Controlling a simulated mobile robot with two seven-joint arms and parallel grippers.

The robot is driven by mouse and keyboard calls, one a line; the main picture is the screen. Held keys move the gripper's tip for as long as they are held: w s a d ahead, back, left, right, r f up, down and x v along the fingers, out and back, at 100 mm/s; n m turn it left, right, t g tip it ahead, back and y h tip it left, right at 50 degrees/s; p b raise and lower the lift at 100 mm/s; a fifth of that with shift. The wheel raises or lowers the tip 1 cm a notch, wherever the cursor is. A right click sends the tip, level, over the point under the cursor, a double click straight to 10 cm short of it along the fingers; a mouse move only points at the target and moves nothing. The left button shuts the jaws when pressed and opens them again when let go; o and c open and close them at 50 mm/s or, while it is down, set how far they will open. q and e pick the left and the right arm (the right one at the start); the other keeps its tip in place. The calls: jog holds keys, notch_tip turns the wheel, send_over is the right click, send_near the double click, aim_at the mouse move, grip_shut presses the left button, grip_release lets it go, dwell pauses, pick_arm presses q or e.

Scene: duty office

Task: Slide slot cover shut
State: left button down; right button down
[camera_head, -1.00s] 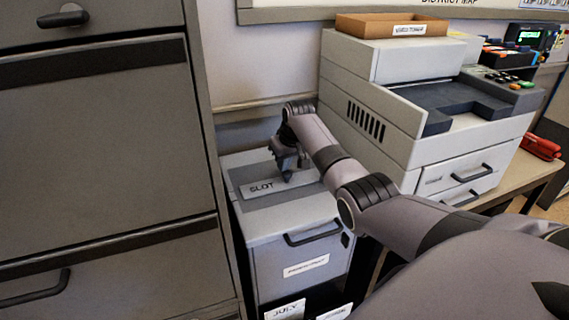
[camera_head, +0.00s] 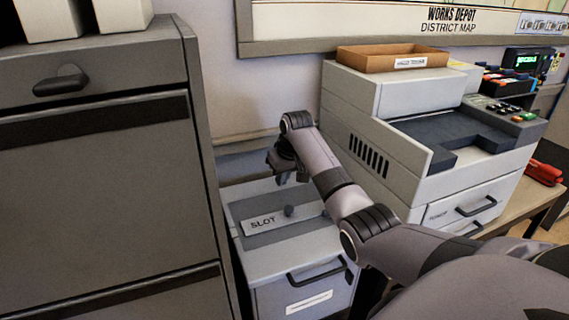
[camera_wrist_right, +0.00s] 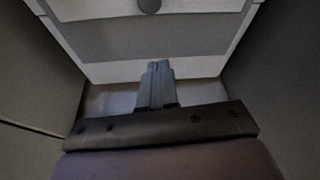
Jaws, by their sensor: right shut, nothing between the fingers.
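The slot cover (camera_head: 281,227) is a dark grey plate on top of a light grey cabinet (camera_head: 243,190). It carries a "SLOT" label (camera_head: 263,223) and a small dark knob (camera_head: 289,211). The knob also shows at the top of the right wrist view (camera_wrist_right: 149,5). My right gripper (camera_head: 292,180) is shut and empty, above the rear part of the cabinet top, behind and apart from the knob. Its closed fingers (camera_wrist_right: 157,80) show in the right wrist view. My left gripper is not in view.
A tall grey filing cabinet (camera_head: 100,190) stands close on the left. A large printer (camera_head: 400,130) with a cardboard tray (camera_head: 392,58) on top stands on the right. The wall is behind. A drawer handle (camera_head: 316,271) sticks out at the cabinet front.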

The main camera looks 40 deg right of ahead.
jog(key=shift+v, duration=2.3)
